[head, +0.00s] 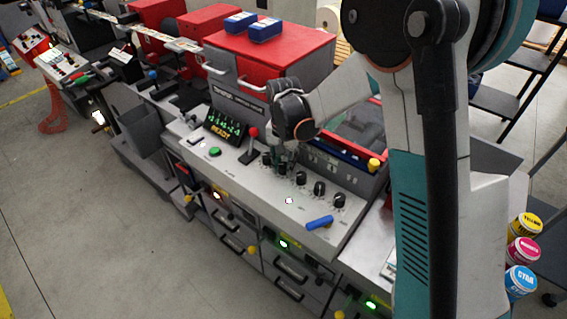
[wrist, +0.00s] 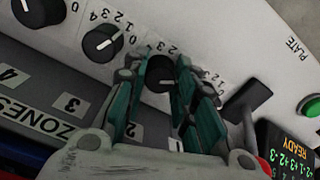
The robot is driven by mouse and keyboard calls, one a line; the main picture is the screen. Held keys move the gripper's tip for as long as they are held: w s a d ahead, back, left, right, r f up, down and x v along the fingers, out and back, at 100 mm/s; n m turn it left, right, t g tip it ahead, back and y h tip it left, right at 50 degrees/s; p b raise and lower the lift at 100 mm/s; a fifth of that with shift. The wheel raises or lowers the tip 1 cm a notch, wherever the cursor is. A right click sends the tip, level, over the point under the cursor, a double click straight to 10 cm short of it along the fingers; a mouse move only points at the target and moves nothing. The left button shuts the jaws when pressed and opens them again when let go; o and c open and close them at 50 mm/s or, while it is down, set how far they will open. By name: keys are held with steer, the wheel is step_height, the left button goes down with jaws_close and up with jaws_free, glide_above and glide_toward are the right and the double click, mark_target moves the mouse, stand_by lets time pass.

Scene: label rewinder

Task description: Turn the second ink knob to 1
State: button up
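The second ink knob (wrist: 160,75) is black and round, in line with the label 2 (wrist: 131,131). It sits between the two teal-padded fingers of my gripper (wrist: 162,68). The fingers straddle it and hide its sides; I cannot tell whether they press on it. Part of its 0-to-4 scale shows beyond it, but its pointer setting is not readable. In the head view my gripper (head: 287,150) points down over the left part of the knob row, with the second knob (head: 282,167) just below it.
The third knob (wrist: 102,42) and fourth knob (wrist: 38,10) stand close by on the left. A black lever with a red ball (head: 253,132), a display (head: 224,126) and a green button (head: 215,152) are left of the knobs. A blue handle (head: 319,222) lies at front right.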

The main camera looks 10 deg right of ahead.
mark_target(284, 165)
steer(key=shift+n+b, duration=0.3)
steer(key=shift+n, duration=0.1)
steer(key=shift+n+b, duration=0.55)
steer(key=shift+n, duration=0.35)
steer(key=shift+n+b, duration=0.65)
steer(key=shift+n, duration=0.85)
steer(key=o, duration=0.8)
step_height(284, 165, up, 12)
steer(key=shift+r, duration=0.1)
